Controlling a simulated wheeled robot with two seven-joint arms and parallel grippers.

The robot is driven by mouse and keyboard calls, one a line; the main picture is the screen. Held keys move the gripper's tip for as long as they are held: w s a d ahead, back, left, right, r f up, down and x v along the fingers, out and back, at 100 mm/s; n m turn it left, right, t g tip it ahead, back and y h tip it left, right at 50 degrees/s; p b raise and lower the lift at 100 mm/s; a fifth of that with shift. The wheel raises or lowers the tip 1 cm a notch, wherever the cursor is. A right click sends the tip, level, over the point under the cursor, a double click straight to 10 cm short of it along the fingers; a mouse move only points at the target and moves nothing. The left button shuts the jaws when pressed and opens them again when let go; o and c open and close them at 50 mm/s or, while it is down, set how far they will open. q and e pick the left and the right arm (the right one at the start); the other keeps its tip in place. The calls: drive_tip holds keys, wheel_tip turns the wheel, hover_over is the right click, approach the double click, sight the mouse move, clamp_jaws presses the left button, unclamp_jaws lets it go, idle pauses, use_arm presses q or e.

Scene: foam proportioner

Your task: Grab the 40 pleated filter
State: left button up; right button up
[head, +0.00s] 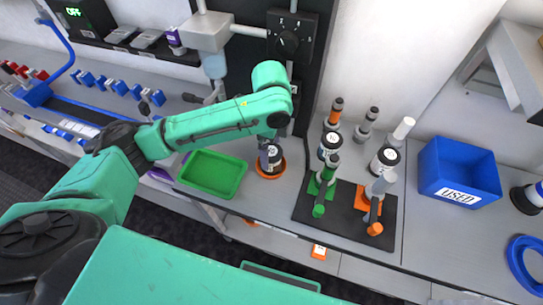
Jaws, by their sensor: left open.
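My left gripper (268,150) points down at the orange round holder (270,171) beside the green tray. A dark cylinder with a white label (275,157) stands in this holder, partly hidden by the gripper, which is open and close around or beside it; I cannot tell which. Two more dark cylinders with white labels stand at the back of the black mat, one on the left (329,146) and one on the right (384,160). The numbers on the labels are too small to read, so I cannot tell which is the 40 pleated filter. My right gripper is out of view.
The green tray (212,173) is left of the holder. The black mat (340,222) holds green and orange stands with cylinders. A blue bin marked USED (459,172) stands right of it. A dark panel with a knob (290,42) rises behind.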

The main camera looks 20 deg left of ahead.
use_arm(q)
wheel_tip(320, 180, down, 3)
drive_tip(key=shift+s+f+p, duration=0.1)
drive_tip(key=shift+s+p, duration=0.05)
drive_tip(key=shift+p, duration=0.15)
drive_tip(key=shift+s+f, duration=0.1)
drive_tip(key=shift+f, duration=0.25)
drive_tip(key=c, duration=1.4)
drive_tip(key=shift+o, duration=0.2)
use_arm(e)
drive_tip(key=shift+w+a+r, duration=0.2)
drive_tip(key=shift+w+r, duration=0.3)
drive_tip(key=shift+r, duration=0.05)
use_arm(q)
drive_tip(key=shift+r, duration=0.1)
